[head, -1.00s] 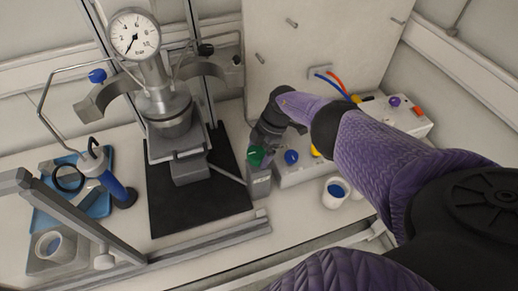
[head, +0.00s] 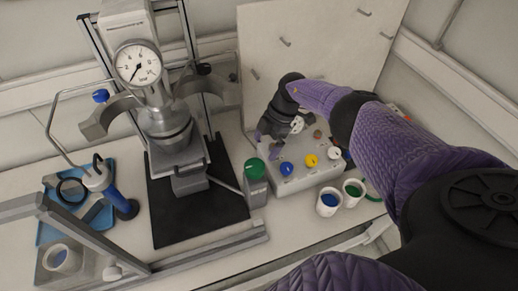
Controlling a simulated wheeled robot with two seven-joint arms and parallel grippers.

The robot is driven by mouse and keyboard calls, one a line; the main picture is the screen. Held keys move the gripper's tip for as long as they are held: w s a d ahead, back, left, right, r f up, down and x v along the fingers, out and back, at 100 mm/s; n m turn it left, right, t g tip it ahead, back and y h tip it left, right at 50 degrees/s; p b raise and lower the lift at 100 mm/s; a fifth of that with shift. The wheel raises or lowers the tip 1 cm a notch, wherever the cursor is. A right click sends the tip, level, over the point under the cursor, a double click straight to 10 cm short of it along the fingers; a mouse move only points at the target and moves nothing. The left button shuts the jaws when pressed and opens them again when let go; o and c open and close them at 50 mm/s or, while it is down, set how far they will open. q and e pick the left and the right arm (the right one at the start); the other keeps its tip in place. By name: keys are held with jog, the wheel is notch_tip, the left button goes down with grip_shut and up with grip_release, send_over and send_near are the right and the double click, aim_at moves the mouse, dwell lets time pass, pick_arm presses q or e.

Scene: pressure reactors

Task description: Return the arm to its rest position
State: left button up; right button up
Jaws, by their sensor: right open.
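My right arm, in a purple padded sleeve, reaches in from the right in the head view. Its right gripper (head: 270,135) is above the back left of a grey control box (head: 300,165) with blue, yellow and white knobs. The fingers are small and partly hidden by the wrist, and I see nothing held between them. A grey block with a green knob (head: 255,170) stands just in front of the gripper, apart from it. My left gripper is not in view.
A pressure reactor with a dial gauge (head: 138,62) stands on a black base (head: 200,215) at left. A blue tray (head: 48,230) with tools lies far left. Two white cups, one with blue (head: 329,201) and one with green (head: 354,192), stand in front of the box. A pegged panel stands behind.

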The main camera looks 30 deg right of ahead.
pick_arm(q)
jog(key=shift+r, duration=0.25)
pick_arm(e)
jog(key=shift+d+r, duration=0.25)
jog(key=shift+r, duration=0.35)
